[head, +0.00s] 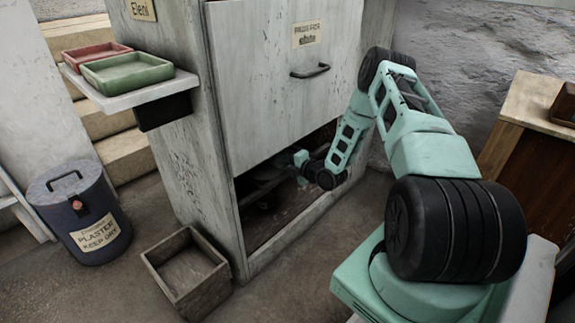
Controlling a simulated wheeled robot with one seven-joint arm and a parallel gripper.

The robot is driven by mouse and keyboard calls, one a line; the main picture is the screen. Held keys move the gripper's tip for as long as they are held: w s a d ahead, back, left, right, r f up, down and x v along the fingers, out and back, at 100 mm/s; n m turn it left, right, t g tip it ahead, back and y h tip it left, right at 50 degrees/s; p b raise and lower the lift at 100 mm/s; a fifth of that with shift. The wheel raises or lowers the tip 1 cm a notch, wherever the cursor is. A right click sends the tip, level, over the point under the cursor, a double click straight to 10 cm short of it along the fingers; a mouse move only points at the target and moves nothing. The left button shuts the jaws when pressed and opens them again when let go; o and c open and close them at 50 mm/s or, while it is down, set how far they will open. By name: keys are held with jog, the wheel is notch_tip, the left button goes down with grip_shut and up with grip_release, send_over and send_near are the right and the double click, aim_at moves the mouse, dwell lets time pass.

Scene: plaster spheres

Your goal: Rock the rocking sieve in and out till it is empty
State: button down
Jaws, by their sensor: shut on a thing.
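My gripper (299,159) reaches through the low opening of a tall pale wooden cabinet, under its raised front panel. It is shut on part of a dark form in there, which I take to be the rocking sieve (262,188). The fingers are small in the view, and the exact grip is hard to make out. The sieve lies in shadow, partly hidden by the panel and the cabinet's left side. I cannot see whether any plaster is left in it.
The cabinet panel (255,90) hangs just above my forearm, with a dark handle (310,71). An open wooden box (187,272) stands on the floor at front left. A lidded plaster bin (84,214) and a shelf with red (92,52) and green (127,75) trays are left.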

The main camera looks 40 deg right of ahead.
jog(key=shift+w+d+r, duration=0.1)
jog(key=shift+w, duration=0.15)
jog(key=c, duration=1.5)
grip_release()
jog(key=shift+o, duration=0.2)
jog(key=shift+s, duration=0.1)
jog(key=p+v, duration=0.4)
jog(key=v, duration=1.3)
jog(key=shift+p, duration=0.3)
jog(key=shift+s, duration=0.1)
